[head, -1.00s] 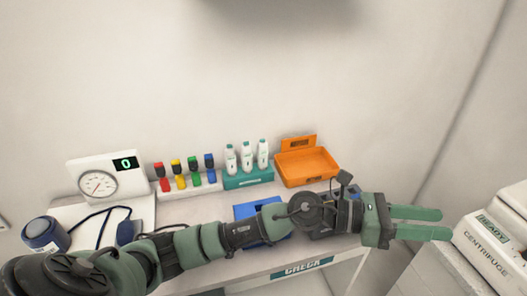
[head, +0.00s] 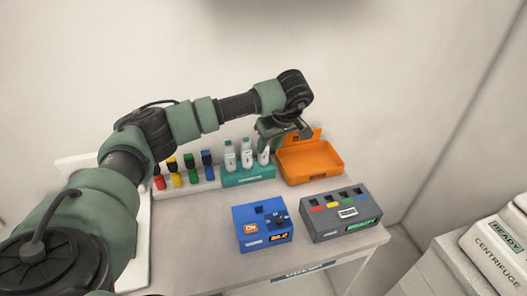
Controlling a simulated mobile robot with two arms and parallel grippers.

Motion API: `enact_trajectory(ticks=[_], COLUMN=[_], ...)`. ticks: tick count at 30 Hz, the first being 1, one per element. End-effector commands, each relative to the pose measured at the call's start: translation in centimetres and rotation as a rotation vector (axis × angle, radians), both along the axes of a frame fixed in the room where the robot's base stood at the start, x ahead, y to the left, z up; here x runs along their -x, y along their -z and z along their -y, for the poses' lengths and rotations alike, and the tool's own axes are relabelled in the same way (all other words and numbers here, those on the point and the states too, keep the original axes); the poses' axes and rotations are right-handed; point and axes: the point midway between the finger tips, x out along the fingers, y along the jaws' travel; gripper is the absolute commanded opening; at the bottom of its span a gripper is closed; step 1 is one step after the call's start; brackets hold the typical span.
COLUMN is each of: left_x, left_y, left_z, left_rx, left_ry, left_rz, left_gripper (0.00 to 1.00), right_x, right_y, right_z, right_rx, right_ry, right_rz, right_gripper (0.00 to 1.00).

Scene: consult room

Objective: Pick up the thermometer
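No thing in view is clearly marked as the thermometer. Three white upright bottle-like things (head: 246,157) with green marks stand in a teal rack (head: 248,180) against the wall, and I cannot tell whether one of them is it. My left gripper (head: 266,145) points down at the right end of this rack, close to the rightmost white thing and partly in front of its top. The fingers are small and overlap the things behind, so I cannot tell whether they are open or touch anything. My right gripper is out of view.
An orange tray (head: 311,163) stands right of the rack. A blue device (head: 262,232) with a display and a dark grey box (head: 340,224) stand in front. Coloured-cap tubes (head: 192,168) stand left. A centrifuge (head: 492,246) is at the far right. My arm covers the left side.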

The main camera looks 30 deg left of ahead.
Motion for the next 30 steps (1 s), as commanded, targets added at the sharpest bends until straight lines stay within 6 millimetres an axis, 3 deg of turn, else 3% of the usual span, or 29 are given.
enact_trajectory(ticks=[7, 12, 20, 24, 30], left_x=[-0.2, -0.6, -0.7, -0.7, -0.7], left_y=[2.8, 4.8, 5.2, 5.2, 5.1], left_z=[-1.3, -1.9, -2.0, -2.0, -2.0], left_rx=[0.002, 0.004, 0.004, 0.004, 0.004], left_ry=[-0.003, 0.0, 0.001, 0.0, 0.0], left_rz=[-0.005, -0.002, 0.0, 0.001, 0.001], left_gripper=[0.37, 0.37, 0.37, 0.0, 0.0], right_x=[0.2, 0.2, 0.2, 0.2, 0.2], right_y=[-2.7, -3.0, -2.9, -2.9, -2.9], right_z=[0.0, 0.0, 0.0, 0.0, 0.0], right_rx=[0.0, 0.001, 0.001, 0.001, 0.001], right_ry=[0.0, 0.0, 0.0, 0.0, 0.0], right_rz=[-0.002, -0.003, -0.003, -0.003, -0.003], right_gripper=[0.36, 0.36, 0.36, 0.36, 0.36])
